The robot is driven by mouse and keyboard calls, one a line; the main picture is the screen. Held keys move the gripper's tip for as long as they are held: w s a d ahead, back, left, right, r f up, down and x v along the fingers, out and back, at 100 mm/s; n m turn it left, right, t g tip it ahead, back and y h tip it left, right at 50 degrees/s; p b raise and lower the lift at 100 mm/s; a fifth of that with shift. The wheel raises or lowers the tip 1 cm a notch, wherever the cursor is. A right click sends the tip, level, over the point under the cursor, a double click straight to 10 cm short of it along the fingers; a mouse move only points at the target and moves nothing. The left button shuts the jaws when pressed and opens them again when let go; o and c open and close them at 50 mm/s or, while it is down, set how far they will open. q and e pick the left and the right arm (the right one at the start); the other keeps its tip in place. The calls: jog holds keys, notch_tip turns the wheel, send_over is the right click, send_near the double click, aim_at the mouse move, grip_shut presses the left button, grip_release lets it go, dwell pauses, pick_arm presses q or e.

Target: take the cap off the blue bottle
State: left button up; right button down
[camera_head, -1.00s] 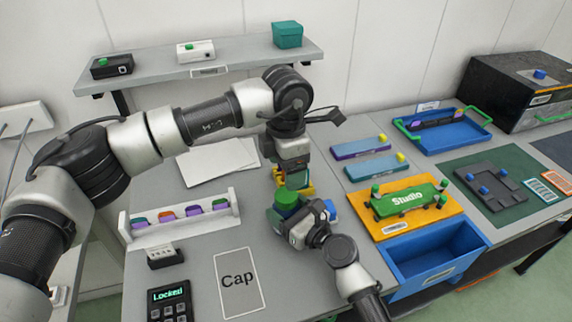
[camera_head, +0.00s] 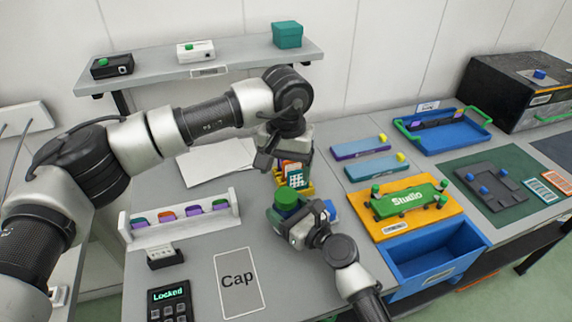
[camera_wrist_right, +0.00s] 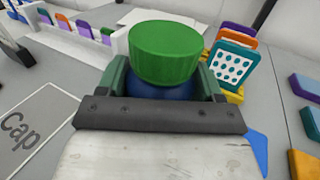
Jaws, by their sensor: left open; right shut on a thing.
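The blue bottle (camera_wrist_right: 165,91) shows as a narrow blue band between the fingers of my right gripper (camera_wrist_right: 165,85) in the right wrist view. Its green cap (camera_wrist_right: 166,52) sits on top, above the fingers. In the head view the green cap (camera_head: 287,198) is at the centre, and my right gripper (camera_head: 290,217) is shut around the bottle beneath it; the bottle is mostly hidden there. My left gripper (camera_head: 266,158) is open and empty, above and behind the cap, apart from it. A rectangle marked "Cap" (camera_head: 238,298) lies bare on the table, left of the right gripper.
A yellow holder with cards (camera_head: 294,175) stands just behind the bottle. A white rack (camera_head: 180,218) with coloured pieces is at left, a keypad reading "Locked" (camera_head: 168,300) at front left. An orange board (camera_head: 405,212) and blue bin (camera_head: 440,250) are at right.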

aim_at(286, 194)
pick_arm(q)
jog(key=shift+m, duration=0.9)
jog(key=shift+f+m, duration=0.15)
jog(key=shift+m, duration=0.15)
jog(key=shift+f, duration=3.85)
